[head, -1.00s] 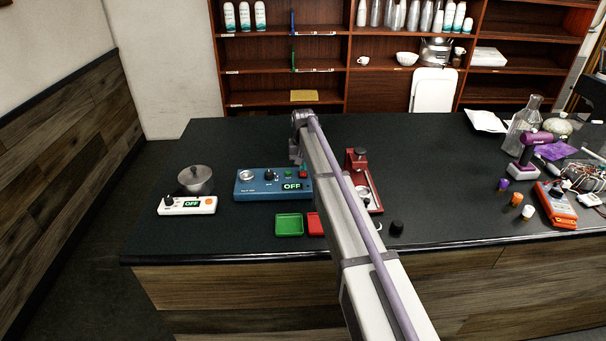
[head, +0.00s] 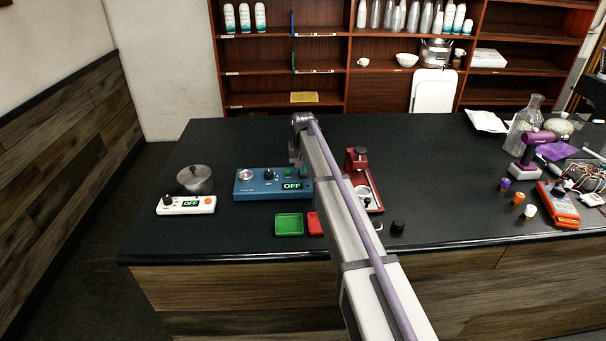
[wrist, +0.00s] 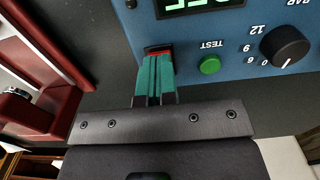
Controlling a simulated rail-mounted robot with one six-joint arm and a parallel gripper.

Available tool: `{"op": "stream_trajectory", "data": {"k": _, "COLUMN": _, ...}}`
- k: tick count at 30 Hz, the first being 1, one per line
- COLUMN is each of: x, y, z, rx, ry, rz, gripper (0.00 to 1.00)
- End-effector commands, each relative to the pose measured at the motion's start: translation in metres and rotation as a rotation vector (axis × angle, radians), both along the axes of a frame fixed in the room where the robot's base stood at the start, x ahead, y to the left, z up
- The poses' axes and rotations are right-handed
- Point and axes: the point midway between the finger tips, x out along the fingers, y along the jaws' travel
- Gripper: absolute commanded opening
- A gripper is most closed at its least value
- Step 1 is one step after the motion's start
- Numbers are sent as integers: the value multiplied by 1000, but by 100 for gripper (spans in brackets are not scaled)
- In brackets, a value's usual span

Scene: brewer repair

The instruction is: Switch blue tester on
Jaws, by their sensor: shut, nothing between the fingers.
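The blue tester (head: 262,196) stands on the dark counter, and its green display (head: 292,186) reads OFF. In the wrist view the tester (wrist: 225,30) appears upside down, with a green TEST button (wrist: 209,65), a black dial (wrist: 285,47) and a cut-off display (wrist: 190,5). My gripper (wrist: 157,55) is shut and empty, its teal fingers together. The fingertips are at a red part (wrist: 158,48) on the tester's edge, mostly hidden behind them; I cannot tell whether they touch it. In the head view my gripper (head: 303,173) is at the tester's right end.
A red press-like stand (head: 357,160) is close on the right. A white device (head: 186,212) reading OFF and a metal pot (head: 195,180) are to the left. Green (head: 289,225) and red (head: 314,224) trays lie in front. The counter behind the tester is clear.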

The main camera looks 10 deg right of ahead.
Motion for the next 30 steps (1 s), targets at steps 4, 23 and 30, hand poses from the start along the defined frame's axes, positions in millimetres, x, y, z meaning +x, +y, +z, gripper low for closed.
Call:
{"op": "stream_trajectory", "data": {"k": 4, "x": 0, "y": 0, "z": -3, "rx": 0, "ry": 0, "rz": 0, "gripper": 0}}
{"op": "stream_trajectory", "data": {"k": 23, "x": 0, "y": 0, "z": 24, "rx": 0, "ry": 0, "rz": 0, "gripper": 0}}
{"op": "stream_trajectory", "data": {"k": 30, "x": 0, "y": 0, "z": 49, "rx": 0, "ry": 0, "rz": 0, "gripper": 0}}
